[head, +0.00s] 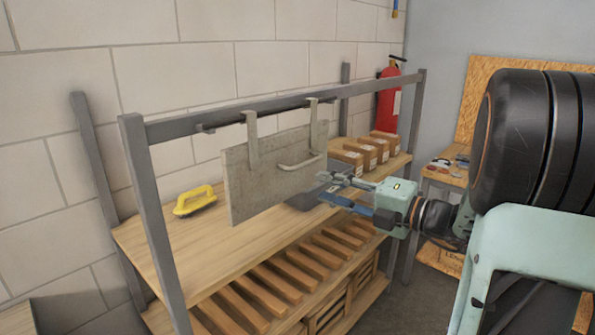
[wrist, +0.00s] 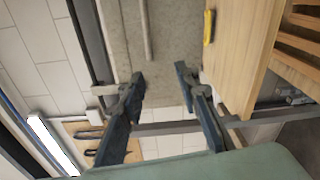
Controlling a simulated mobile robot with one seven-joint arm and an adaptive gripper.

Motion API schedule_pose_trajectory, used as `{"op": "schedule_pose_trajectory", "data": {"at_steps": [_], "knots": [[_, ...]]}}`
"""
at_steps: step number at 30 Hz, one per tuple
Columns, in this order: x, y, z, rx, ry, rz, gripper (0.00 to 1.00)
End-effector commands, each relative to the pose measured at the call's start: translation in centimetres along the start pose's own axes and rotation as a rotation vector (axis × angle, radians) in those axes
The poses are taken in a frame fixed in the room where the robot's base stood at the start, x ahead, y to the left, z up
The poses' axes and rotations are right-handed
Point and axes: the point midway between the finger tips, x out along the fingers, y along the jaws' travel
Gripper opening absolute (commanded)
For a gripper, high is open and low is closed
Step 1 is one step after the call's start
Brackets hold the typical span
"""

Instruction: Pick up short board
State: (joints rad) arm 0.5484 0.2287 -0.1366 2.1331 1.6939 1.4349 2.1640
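The grey board (head: 262,180) hangs upright by two metal hooks from the top rail of the frame in the head view. It has a bar handle (head: 299,162) near its upper right part. The board (wrist: 175,45) also fills the upper middle of the wrist view, beyond my fingertips. My gripper (head: 331,188) is at the right of the board. In the wrist view my gripper (wrist: 160,76) is open, its two fingers spread with nothing held between them. I cannot tell whether a fingertip touches the board.
A grey metal rack (head: 158,215) with wooden shelves surrounds the board. A red fire extinguisher (head: 385,103) is behind. A workbench (head: 445,180) stands at right.

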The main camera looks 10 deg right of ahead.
Motion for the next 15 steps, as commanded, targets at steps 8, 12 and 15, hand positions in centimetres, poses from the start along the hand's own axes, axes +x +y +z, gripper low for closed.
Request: {"op": "schedule_pose_trajectory", "data": {"at_steps": [8, 12, 15], "knots": [[3.3, 1.1, 0.6, 0.04, -0.013, 0.042, 0.3], [5.1, 1.1, 0.6, 0.039, -0.014, 0.04, 0.3], [5.7, 1.1, 0.7, 0.038, -0.015, 0.039, 0.3]]}}
